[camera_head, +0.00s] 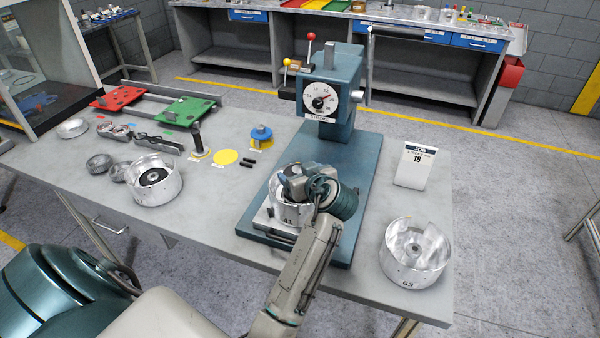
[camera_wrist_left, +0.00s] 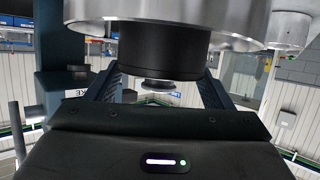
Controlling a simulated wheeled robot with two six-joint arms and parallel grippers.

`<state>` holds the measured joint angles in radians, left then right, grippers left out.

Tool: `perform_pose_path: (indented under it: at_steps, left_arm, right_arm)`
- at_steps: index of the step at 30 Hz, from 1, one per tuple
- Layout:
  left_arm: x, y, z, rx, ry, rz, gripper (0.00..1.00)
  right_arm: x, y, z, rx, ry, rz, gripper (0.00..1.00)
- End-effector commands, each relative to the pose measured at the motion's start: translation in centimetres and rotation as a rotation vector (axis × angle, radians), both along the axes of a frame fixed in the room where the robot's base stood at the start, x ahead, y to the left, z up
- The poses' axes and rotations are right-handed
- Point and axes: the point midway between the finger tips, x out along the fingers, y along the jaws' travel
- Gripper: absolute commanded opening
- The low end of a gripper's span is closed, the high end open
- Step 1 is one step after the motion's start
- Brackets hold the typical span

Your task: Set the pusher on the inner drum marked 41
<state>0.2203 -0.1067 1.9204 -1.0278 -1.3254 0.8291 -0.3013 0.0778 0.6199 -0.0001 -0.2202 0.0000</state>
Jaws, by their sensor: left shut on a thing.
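The drum marked 41 (camera_head: 291,214) is a silver metal cup on the teal press base, under the press head. My left gripper (camera_head: 300,187) is over this drum and hides much of its inside. In the wrist view my left gripper (camera_wrist_left: 160,92) is shut on a dark round piece, taken to be the pusher (camera_wrist_left: 165,50), between its fingers. A wide silver rim (camera_wrist_left: 165,10) shows right against the dark piece; I cannot tell whether they touch. The held piece is hidden in the head view. My right gripper is not in view.
The teal press (camera_head: 335,85) with its dial stands just behind. A drum marked 63 (camera_head: 413,262) is at the right, near a white card (camera_head: 415,165). Another silver drum (camera_head: 154,188), a yellow disc (camera_head: 226,157) and a blue part (camera_head: 261,133) stand left. Bare table lies front left.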

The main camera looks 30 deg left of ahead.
Motion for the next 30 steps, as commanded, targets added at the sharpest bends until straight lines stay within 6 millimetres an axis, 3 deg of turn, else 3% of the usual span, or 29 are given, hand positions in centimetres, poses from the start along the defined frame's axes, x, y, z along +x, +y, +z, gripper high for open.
perform_pose_path:
  at_steps: [30]
  left_arm:
    - [0.0, 0.0, -0.41, 0.001, -0.002, 0.0, 0.33]
  right_arm:
    - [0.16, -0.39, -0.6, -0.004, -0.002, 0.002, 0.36]
